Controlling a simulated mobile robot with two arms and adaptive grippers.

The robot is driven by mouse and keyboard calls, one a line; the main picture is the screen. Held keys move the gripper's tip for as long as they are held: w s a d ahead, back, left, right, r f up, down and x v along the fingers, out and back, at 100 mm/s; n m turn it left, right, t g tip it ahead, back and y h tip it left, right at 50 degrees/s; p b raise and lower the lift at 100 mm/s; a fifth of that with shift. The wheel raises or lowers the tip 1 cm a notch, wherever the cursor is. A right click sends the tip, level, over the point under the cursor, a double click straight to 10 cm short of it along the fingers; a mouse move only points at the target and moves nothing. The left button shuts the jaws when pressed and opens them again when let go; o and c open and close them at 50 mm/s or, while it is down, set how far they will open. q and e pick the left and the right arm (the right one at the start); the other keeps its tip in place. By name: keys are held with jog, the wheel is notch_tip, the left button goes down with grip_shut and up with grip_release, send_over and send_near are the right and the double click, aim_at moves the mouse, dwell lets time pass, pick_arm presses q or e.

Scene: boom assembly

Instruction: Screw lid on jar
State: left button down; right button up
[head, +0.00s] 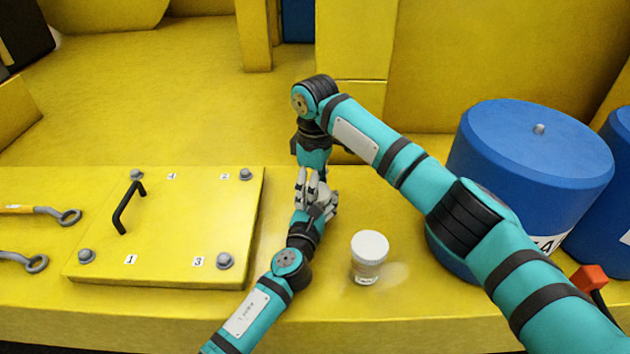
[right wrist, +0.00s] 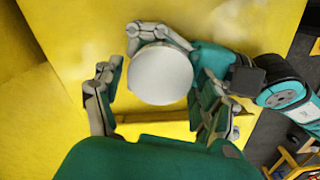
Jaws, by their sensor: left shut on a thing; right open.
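A round white lid (right wrist: 160,73) shows from above in the right wrist view, between the fingers of both grippers. What lies under it is hidden, so I cannot tell how it sits on a jar. My left gripper (head: 317,196) is shut on this lidded thing from the side, above the yellow ledge.
A yellow plate (head: 165,225) with a black handle (head: 128,207) and corner bolts lies to the left. Two eye-ended metal tools (head: 45,214) lie beyond it. A large blue drum (head: 530,160) stands at the right. The ledge around the standing jar is clear.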

jog(key=c, duration=1.1)
jog(key=shift+o, duration=0.2)
jog(key=m, duration=0.5)
jog(key=o, duration=1.4)
notch_tip(320, 180, up, 12)
